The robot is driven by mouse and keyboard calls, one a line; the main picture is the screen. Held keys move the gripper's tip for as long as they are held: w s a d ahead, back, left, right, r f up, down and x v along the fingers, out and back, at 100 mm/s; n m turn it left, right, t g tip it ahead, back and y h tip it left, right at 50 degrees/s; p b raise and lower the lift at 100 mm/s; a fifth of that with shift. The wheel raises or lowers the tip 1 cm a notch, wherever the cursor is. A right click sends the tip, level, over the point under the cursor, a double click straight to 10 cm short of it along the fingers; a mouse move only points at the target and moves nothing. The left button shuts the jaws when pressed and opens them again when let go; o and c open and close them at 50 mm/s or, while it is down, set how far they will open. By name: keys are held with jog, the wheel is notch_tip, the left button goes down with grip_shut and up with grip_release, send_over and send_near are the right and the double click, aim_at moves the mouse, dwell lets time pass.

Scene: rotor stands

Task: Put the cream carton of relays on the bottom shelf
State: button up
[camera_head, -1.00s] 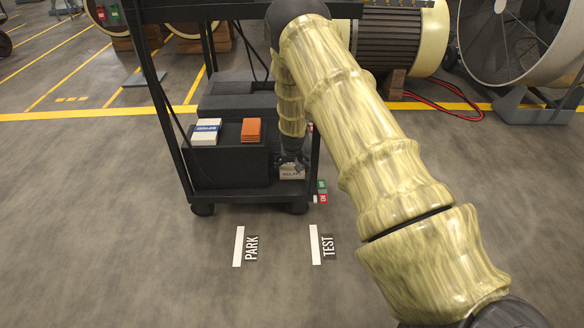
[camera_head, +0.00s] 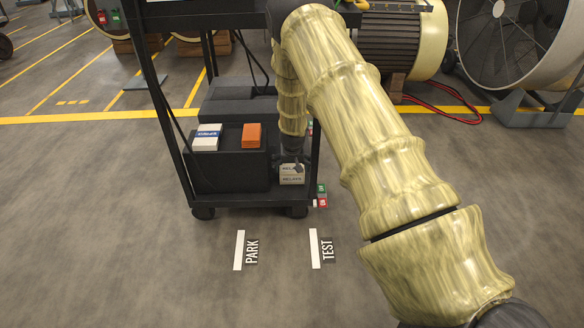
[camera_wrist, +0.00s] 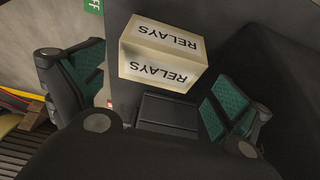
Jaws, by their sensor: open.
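The cream carton (camera_head: 291,175), labelled RELAYS, sits on the bottom shelf (camera_head: 240,201) of the black cart, at its right end beside a dark box. In the wrist view the carton (camera_wrist: 162,55) lies beyond and between the fingertips, apart from both green-padded fingers. My gripper (camera_wrist: 160,90) is open and empty. In the head view my gripper (camera_head: 291,158) is just above the carton, small and partly hidden against the dark cart.
A dark box (camera_head: 230,172) fills the shelf's left and middle, with a white and blue box (camera_head: 207,137) and an orange stack (camera_head: 251,136) on top. Cart posts (camera_head: 165,120) frame the shelf. PARK (camera_head: 251,249) and TEST (camera_head: 327,249) floor signs lie in front.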

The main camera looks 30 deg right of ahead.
jog(key=shift+p+v, duration=0.6)
jog(key=shift+v, duration=1.2)
